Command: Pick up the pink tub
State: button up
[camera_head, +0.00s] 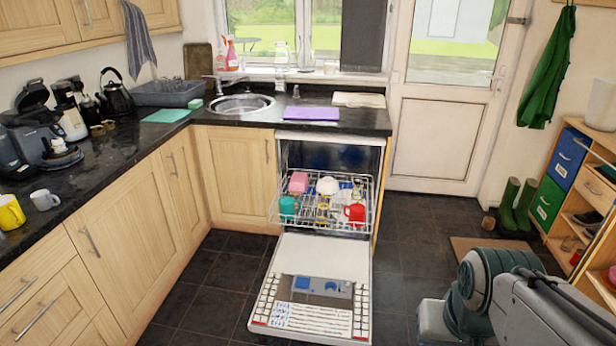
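A pink tub (298,182) is in the pulled-out upper rack (280,215) of an open dishwasher, at the rack's back left. A teal cup (288,206) is just in front of it, and a white bowl (327,186) is to its right. A red mug (355,213) is at the rack's right. Parts of my arm show at the lower right, well apart from the rack. I cannot make out my gripper's fingers in this view.
The lowered dishwasher door (325,258) reaches forward over the dark tiled floor (215,270). A dark counter (110,160) runs along the left and back. Green boots (509,205) and a shelf unit (545,205) stand at the right. Floor between door and shelf is mostly clear.

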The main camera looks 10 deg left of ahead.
aim_at(299, 182)
jog(key=z, duration=0.7)
jog(key=i, duration=5.35)
jog(key=u, duration=3.75)
